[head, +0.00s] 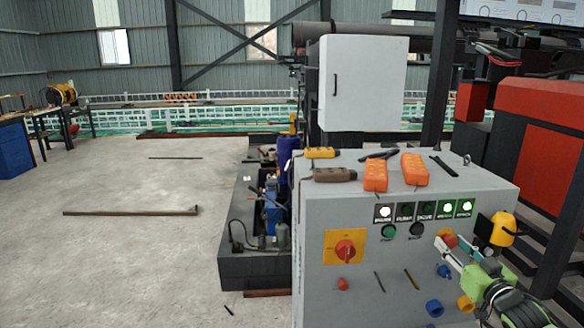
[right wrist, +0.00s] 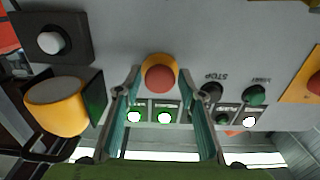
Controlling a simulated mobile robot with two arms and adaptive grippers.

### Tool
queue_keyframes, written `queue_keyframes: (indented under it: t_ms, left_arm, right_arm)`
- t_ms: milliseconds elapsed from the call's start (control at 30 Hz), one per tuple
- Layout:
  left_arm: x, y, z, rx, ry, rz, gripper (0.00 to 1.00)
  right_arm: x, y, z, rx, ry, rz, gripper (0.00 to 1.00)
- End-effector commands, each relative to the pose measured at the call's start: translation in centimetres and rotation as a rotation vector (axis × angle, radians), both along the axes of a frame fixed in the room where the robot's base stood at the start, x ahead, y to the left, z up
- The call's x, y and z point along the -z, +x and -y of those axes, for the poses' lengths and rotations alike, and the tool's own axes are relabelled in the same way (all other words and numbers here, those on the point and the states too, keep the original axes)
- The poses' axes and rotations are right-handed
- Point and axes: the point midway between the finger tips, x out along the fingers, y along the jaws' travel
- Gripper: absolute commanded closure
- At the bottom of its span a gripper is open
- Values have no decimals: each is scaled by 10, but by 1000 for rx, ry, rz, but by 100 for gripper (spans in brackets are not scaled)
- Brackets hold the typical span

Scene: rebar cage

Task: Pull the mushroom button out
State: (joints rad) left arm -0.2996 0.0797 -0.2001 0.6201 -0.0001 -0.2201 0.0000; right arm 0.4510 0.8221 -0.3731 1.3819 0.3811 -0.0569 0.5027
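The red mushroom button (head: 447,240) with a yellow collar sits on the sloped face of the grey control cabinet (head: 318,268), below the lit indicators. In the right wrist view, the button (right wrist: 160,78) is centred between the fingertips. My right gripper (head: 453,246) is open at the panel, and it also shows in the right wrist view (right wrist: 161,74). One finger is on each side of the button. I cannot tell if they touch it. The gripper partly covers the button in the head view. My left gripper is not in view.
A yellow-capped device (head: 503,229) stands close beside the right gripper, at the panel's right edge. A red rotary switch (head: 345,248) on a yellow plate is to the left. Orange pendant controllers (head: 414,169) lie on the cabinet top. Blue and yellow knobs (head: 434,308) are lower down.

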Motion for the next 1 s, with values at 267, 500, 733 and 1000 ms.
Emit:
queue_keyframes:
  t_ms: [267, 500, 733, 1000]
  left_arm:
    - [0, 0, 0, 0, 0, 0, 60]
    - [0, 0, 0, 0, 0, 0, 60]
    - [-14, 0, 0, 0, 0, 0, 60]
    - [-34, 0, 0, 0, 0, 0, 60]
  right_arm:
    - [-1, 1, 0, 0, 1, 2, 57]
    - [-1, 0, 0, 0, 1, 2, 57]
    - [-2, -20, 1, -1, 2, -1, 57]
    - [-3, -53, 4, 1, 2, -2, 57]
